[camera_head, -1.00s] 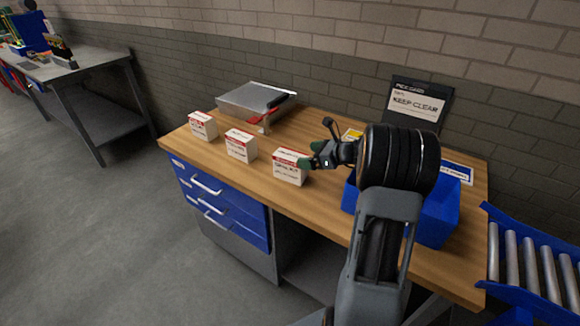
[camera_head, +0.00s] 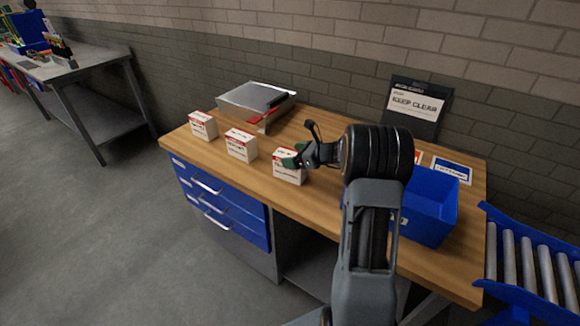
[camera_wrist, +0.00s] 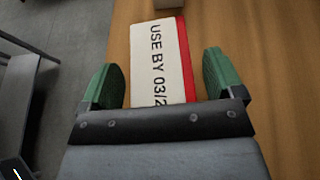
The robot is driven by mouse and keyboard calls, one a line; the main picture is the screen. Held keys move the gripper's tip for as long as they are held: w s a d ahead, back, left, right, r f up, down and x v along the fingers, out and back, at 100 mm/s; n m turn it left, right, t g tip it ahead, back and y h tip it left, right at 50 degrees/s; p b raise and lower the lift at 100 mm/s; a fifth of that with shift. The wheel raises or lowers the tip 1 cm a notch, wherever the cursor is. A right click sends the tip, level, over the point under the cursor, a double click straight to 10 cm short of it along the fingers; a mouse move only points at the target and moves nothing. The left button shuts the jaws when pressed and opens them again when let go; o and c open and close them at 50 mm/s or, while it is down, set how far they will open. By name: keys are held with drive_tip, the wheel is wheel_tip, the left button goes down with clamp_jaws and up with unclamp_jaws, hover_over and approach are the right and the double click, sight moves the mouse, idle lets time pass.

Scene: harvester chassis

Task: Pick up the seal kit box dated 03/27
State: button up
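Three white boxes with red trim stand in a row on the wooden bench: a left box (camera_head: 202,126), a middle box (camera_head: 240,145) and a right box (camera_head: 288,176). My gripper (camera_head: 294,160) is at the top of the right box in the head view, partly covering it. In the wrist view my gripper (camera_wrist: 165,80) is open, its two green pads apart on either side of a white box (camera_wrist: 158,55). That box reads "USE BY 03/2"; the last digit is hidden by my gripper. Gaps show between the box and both pads. The other boxes' dates are too small to read.
A blue bin (camera_head: 430,222) stands right of my arm on the bench (camera_head: 262,184). A grey tray-like case (camera_head: 255,99) with a red-handled item lies behind the boxes. A roller conveyor (camera_head: 535,270) is at the right.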

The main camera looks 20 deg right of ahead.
drive_tip(key=c, duration=1.2)
